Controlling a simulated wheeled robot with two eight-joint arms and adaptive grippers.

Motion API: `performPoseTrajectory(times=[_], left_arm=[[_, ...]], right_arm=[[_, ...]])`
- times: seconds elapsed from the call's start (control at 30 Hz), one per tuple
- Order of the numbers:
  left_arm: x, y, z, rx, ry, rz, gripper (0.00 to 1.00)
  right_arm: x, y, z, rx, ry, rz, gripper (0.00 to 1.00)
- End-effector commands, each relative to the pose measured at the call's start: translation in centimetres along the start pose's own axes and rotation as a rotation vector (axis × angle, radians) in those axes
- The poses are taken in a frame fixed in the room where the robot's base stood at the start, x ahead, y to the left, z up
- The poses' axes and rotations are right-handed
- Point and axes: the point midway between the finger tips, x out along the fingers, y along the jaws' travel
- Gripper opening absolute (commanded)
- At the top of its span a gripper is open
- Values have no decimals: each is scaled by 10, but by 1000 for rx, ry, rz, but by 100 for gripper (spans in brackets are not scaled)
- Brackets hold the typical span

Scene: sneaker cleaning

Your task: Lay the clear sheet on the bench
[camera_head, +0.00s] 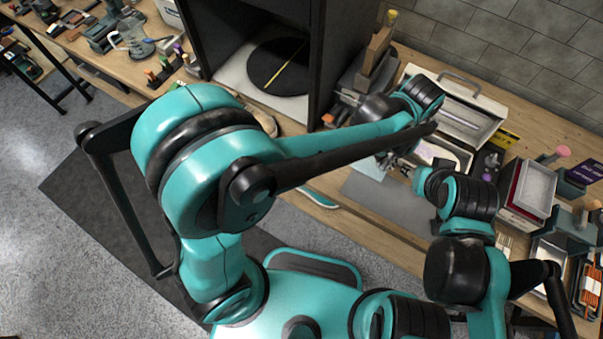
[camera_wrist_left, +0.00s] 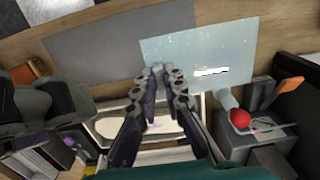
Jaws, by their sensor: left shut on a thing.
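The clear sheet (camera_wrist_left: 215,50) is a pale bluish rectangle with a bright glint in the left wrist view. My left gripper (camera_wrist_left: 166,72) is shut on the clear sheet at its near edge. The sheet is over the bench (camera_wrist_left: 110,92), beside a grey mat (camera_wrist_left: 85,45); I cannot tell whether it rests flat or is slightly raised. In the head view my left arm hides most of the sheet. My right arm's end (camera_head: 428,182) is close to the left gripper in the head view; its fingers are too small and covered to read.
A white tray (camera_wrist_left: 100,128) holding a pale sole-shaped piece lies under my left fingers. A red ball-topped item (camera_wrist_left: 240,118) stands on a grey box beside the sheet. A black cabinet (camera_head: 318,70) and red-and-white trays (camera_head: 535,190) flank the work area. Bare grey mat (camera_head: 395,207) shows in front.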

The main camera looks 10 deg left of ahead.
Motion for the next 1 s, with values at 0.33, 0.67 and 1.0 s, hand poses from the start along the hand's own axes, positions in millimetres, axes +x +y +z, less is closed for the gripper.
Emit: performPoseTrajectory(times=[0.33, 0.67, 1.0], left_arm=[[48, -70, 24, -4, 0, 0, 0], [70, -107, 37, 0, 0, 0, 0], [111, -107, 37, 1, 0, 0, 0]], right_arm=[[20, 0, 14, 0, 0, 0, 40], [29, 0, 21, 0, 0, 0, 40], [45, 0, 32, 0, 0, 0, 40]])
